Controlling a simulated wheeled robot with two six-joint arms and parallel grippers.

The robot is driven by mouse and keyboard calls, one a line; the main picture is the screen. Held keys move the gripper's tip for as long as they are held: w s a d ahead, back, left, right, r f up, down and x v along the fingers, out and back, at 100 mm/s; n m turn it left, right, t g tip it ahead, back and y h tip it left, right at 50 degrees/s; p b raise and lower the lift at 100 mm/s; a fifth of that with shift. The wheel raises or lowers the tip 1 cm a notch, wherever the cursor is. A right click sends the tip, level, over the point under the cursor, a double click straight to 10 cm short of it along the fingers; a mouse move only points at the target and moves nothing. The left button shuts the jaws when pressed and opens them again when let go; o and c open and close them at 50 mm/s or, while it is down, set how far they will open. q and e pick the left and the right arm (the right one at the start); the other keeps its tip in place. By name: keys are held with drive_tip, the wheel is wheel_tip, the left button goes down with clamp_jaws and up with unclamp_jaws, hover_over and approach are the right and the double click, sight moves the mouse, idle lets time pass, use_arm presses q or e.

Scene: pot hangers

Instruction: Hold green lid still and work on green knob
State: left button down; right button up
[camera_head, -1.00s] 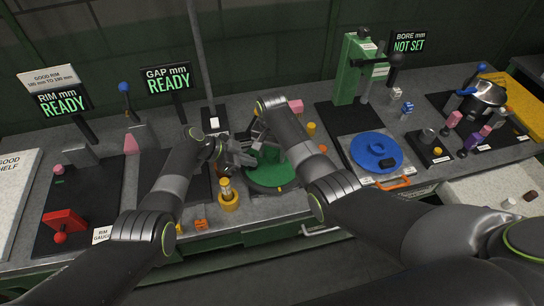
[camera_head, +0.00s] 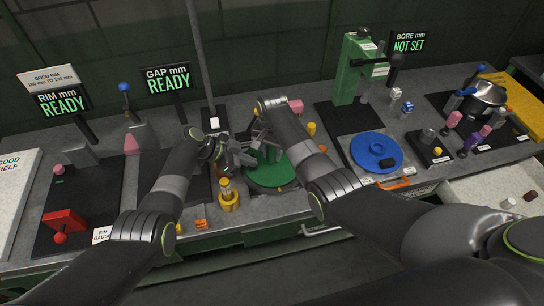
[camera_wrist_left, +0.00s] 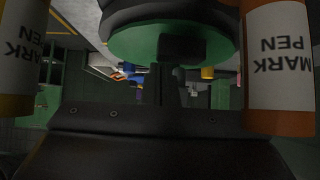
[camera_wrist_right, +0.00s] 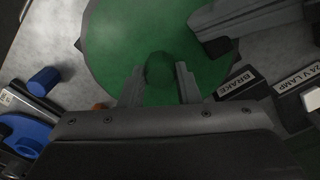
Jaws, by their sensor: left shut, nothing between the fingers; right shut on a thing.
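The green lid (camera_head: 272,178) lies in the middle of the bench in the head view, and it fills the top of the right wrist view (camera_wrist_right: 120,40). The green knob (camera_wrist_right: 160,72) stands near the lid's middle, between the fingers of my right gripper (camera_wrist_right: 161,88), which is shut on it. My left gripper (camera_head: 247,158) is shut and empty at the lid's left side. Its fingers reach over the lid's edge in the right wrist view (camera_wrist_right: 228,22). In the left wrist view its fingers (camera_wrist_left: 166,88) are together below the green disc. I cannot tell whether they touch the lid.
A yellow holder (camera_head: 229,203) with a pen stands close to my left gripper; objects marked MARK PEN (camera_wrist_left: 278,70) flank the left wrist view. A blue lid (camera_head: 372,143) lies right of my right arm. A green press (camera_head: 353,68) stands behind it. A red block (camera_head: 64,218) is far left.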

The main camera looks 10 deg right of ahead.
drive_tip(key=n, duration=1)
drive_tip(key=shift+n, duration=0.3)
drive_tip(key=n, duration=1.1)
drive_tip(key=o, duration=1.2)
drive_tip(key=shift+c, duration=0.2)
